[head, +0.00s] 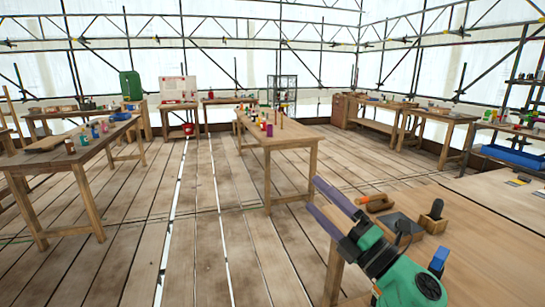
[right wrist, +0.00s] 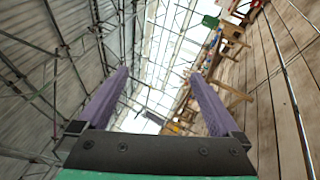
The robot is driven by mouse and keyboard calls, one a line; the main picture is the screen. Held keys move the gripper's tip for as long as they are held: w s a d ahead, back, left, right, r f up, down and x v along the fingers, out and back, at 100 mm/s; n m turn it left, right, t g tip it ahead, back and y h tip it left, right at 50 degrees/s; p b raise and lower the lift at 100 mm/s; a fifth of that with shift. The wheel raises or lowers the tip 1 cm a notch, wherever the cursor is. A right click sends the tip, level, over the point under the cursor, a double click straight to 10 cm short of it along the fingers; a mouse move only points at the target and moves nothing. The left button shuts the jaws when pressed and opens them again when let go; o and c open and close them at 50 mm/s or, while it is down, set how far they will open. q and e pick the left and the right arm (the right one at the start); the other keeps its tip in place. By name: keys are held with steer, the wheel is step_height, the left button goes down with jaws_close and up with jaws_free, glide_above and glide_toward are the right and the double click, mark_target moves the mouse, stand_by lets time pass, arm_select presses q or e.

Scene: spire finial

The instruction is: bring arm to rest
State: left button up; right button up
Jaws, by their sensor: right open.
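My right gripper (head: 325,207) reaches in from the lower right of the head view, with a green body and two long purple fingers. Its fingers are spread apart with nothing between them. It is held in the air beside the left edge of the near right workbench (head: 480,245). In the right wrist view the two purple fingers of the gripper (right wrist: 160,90) stand wide apart, and the far room shows between them. My left gripper is not in view.
On the near bench, a wooden block with a dark knob (head: 433,217) and an orange-brown tool (head: 378,203) lie close to my right gripper. A middle table (head: 285,134) and a left table (head: 60,160) hold small items. Plank floor (head: 195,240) between them is clear.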

steer(key=w+d+f+m+t+h, duration=0.1)
steer(key=d+f+m+h, duration=1.1)
steer(key=m, duration=0.5)
steer(key=s+d+f+m+g+h, duration=0.1)
steer(key=s+f+m+g+h, duration=0.15)
steer(key=f, duration=0.35)
steer(key=s+d+f+m+g+h, duration=0.1)
steer(key=s+d+f+m+g, duration=0.15)
steer(key=f, duration=0.35)
steer(key=s+a+f+m+g+y, duration=0.2)
steer(key=s+f+m+g, duration=0.3)
steer(key=s+f+g, duration=0.8)
steer(key=s+f+t, duration=0.1)
steer(key=s+f, duration=0.3)
steer(key=f, duration=0.8)
steer(key=s+f+t, duration=0.1)
steer(key=s+f, duration=0.3)
steer(key=f, duration=0.8)
steer(key=s+d+f+g+p, duration=0.1)
steer(key=s+d+f, duration=0.2)
steer(key=s+f, duration=0.9)
steer(key=s, duration=0.4)
steer(key=shift+f+n, duration=0.25)
steer(key=shift+n, duration=0.05)
